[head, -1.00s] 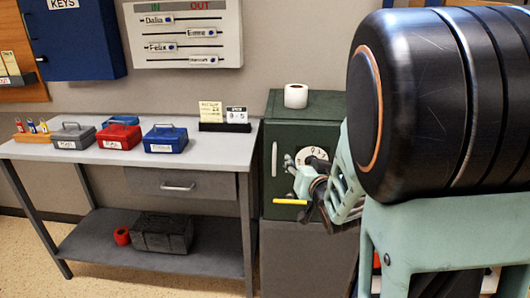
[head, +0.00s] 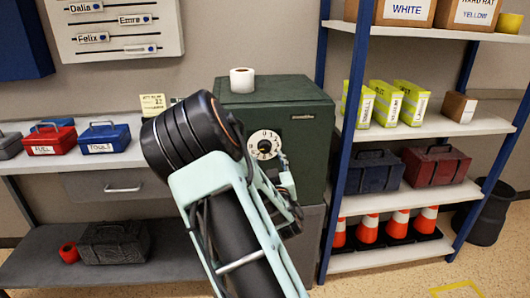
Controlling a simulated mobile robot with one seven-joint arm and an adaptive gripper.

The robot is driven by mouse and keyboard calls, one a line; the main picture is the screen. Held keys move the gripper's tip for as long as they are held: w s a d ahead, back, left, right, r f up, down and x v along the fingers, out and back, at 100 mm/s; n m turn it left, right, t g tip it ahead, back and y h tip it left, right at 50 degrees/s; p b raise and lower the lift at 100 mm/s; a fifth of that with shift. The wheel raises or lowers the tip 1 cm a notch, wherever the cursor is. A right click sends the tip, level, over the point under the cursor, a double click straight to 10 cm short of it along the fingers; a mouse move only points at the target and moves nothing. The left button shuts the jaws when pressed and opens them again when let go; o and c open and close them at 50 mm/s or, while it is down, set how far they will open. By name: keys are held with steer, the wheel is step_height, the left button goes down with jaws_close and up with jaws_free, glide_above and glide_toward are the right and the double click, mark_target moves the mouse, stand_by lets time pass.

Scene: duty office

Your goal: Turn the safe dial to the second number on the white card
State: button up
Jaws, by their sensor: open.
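The dark green safe (head: 312,145) stands right of the workbench. Its round white dial (head: 264,145) faces me, with dark numbers around a black centre; only a few digits can be made out. My gripper (head: 284,166) is at the dial's lower right, close to it, and open; whether it touches the dial I cannot tell. My arm covers the safe's left front, and its handle is hidden. A yellow card (head: 152,102) stands at the bench's back edge. The white card beside it is mostly hidden behind my arm, and its writing is unreadable.
A white roll (head: 242,80) stands on the safe. Blue-framed shelving (head: 400,200) with boxes, toolboxes and traffic cones stands close on the right. The bench (head: 120,165) at left holds red and blue boxes. Floor is free at lower right.

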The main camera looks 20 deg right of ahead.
mark_target(265, 149)
steer(key=x, duration=0.6)
steer(key=shift+w+f, duration=0.1)
steer(key=shift+w, duration=0.1)
steer(key=shift+c, duration=0.5)
steer(key=c, duration=1.1)
